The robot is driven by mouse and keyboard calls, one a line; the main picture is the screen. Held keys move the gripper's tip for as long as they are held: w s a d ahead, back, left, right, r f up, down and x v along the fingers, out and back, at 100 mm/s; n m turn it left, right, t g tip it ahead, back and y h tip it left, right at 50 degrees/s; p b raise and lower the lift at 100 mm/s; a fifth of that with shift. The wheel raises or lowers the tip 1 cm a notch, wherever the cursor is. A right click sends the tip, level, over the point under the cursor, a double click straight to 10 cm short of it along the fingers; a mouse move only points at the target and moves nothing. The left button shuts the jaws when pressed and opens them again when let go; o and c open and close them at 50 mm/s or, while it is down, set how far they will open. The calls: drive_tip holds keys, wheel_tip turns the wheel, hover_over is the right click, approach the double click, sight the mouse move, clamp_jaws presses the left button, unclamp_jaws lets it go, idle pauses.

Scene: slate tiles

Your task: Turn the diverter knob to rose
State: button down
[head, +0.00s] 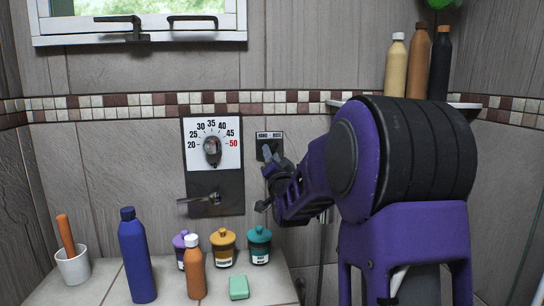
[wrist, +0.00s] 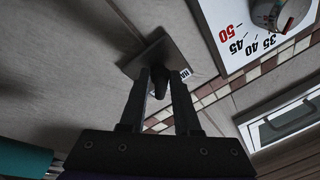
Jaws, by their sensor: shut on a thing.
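The diverter is a small dark plate (head: 262,151) on the tiled wall, right of the temperature dial, with a white label above reading roughly "HAND" and "ROSE". My gripper (head: 269,168) reaches it from the right and covers much of the knob. In the wrist view, the dark diverter knob (wrist: 159,83) stands out from its grey plate (wrist: 155,54). My gripper (wrist: 160,76) has its two fingers shut on the knob, one on each side. Which way the knob points is hard to tell.
A temperature dial (head: 229,154) and a lever (head: 205,199) are left of the diverter. Below, a ledge holds a blue bottle (head: 137,258), an orange bottle (head: 195,272), several lidded jars and a green soap (head: 239,287). A corner shelf (head: 464,104) holds 3 bottles.

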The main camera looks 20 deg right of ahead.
drive_tip(key=shift+a+r, duration=0.3)
drive_tip(key=c, duration=0.8)
unclamp_jaws()
drive_tip(key=shift+f, duration=0.15)
drive_tip(key=shift+d, duration=0.15)
drive_tip(key=v, duration=1.7)
drive_tip(key=shift+s+f, duration=0.1)
drive_tip(key=shift+s, duration=0.05)
